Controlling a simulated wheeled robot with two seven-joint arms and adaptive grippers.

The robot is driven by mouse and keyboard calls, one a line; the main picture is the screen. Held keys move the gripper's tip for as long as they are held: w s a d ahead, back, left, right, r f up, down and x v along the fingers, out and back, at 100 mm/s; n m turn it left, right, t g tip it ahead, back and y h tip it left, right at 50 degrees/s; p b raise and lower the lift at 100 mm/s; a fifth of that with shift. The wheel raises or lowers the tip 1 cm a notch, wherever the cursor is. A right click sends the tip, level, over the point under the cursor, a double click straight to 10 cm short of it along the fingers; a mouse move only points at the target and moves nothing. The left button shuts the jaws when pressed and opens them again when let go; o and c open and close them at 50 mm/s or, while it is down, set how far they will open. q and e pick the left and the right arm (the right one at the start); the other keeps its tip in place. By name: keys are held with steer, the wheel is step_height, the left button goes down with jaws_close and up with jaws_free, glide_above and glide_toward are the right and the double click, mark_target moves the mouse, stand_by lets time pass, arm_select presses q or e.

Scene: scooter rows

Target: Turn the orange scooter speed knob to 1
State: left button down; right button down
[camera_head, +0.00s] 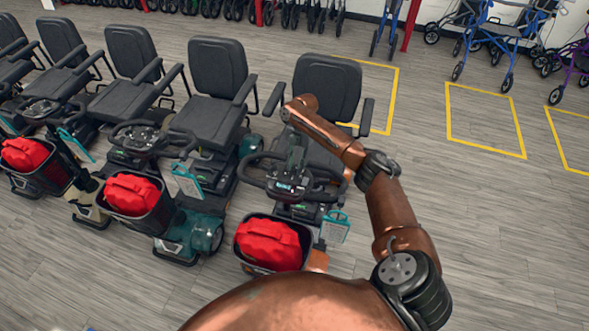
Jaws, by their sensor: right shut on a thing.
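The orange scooter (318,261) stands at the right end of the scooter row, with a patch of orange body showing beside its front basket. Its handlebar and console (290,187) are in the middle of the view. My right arm reaches in from the lower right and bends back over the seat. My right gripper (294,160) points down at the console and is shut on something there. The speed knob is hidden by the gripper, so its setting cannot be read. My left gripper is not in view.
The basket (311,236) of this scooter holds a red bag (268,243). A teal scooter (204,232) stands close on the left, with more scooters beyond. Blue walkers (510,35) stand at the back right. The floor at right is clear, with yellow marked boxes.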

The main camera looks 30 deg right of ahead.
steer(key=shift+w+d+r+n+g+b, duration=0.15)
steer(key=shift+n+b, duration=0.35)
steer(key=shift+n, duration=0.4)
steer(key=shift+s+d+f+n+g+b, duration=0.15)
steer(key=shift+n+b, duration=0.3)
steer(key=shift+n, duration=0.45)
steer(key=shift+w+a+r+h, duration=0.1)
steer(key=shift+r+h, duration=0.05)
steer(key=shift+h, duration=0.15)
steer(key=c, duration=1.7)
jaws_free()
steer(key=shift+c, duration=0.2)
steer(key=shift+o, duration=0.6)
steer(key=shift+a, duration=0.15)
steer(key=v, duration=1.1)
steer(key=shift+r, duration=0.35)
